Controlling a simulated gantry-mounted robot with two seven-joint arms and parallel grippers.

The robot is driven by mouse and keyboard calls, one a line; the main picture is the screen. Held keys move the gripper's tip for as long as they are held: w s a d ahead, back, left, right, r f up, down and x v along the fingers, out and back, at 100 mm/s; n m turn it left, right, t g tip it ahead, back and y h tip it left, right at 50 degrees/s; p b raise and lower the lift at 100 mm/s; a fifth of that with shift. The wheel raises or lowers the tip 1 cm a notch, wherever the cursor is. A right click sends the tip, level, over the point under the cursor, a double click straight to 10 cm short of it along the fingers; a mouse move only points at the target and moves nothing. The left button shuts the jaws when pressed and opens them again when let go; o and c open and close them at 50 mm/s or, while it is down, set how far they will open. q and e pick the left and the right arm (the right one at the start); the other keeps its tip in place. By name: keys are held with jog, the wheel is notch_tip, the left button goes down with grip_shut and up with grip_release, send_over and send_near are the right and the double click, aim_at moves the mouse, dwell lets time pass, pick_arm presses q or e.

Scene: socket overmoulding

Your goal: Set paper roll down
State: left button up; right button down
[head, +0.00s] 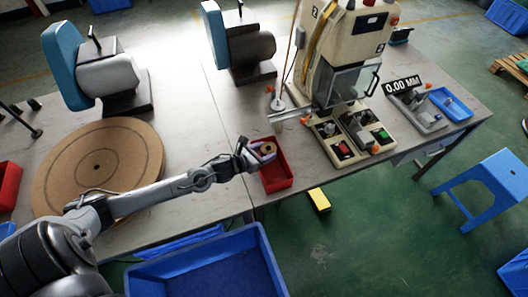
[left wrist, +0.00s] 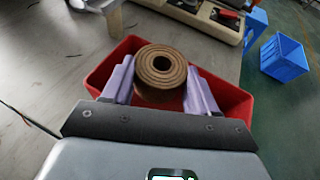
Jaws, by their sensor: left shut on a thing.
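The paper roll (left wrist: 160,75) is a brown ring-layered roll with a hole in its middle. My left gripper (left wrist: 158,85) is shut on it, with one pale purple finger at each side. In the left wrist view the roll is over the red bin (left wrist: 103,72); I cannot tell whether it touches the bin's floor. In the head view my left gripper (head: 264,150) is at the far end of the red bin (head: 277,181), and the roll is small and mostly hidden there. My right gripper is not in view.
A beige machine (head: 338,60) with a control panel stands right behind the bin. A round brown disc (head: 97,165) lies on the table at left. A large blue crate (head: 205,268) and a yellow object (head: 319,200) are below the table's front edge.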

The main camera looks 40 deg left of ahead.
pick_arm(q)
jog(key=shift+a, duration=0.1)
jog(key=shift+f+b, duration=0.5)
jog(key=shift+f, duration=0.05)
jog(key=o, duration=1.1)
jog(key=shift+r, duration=0.15)
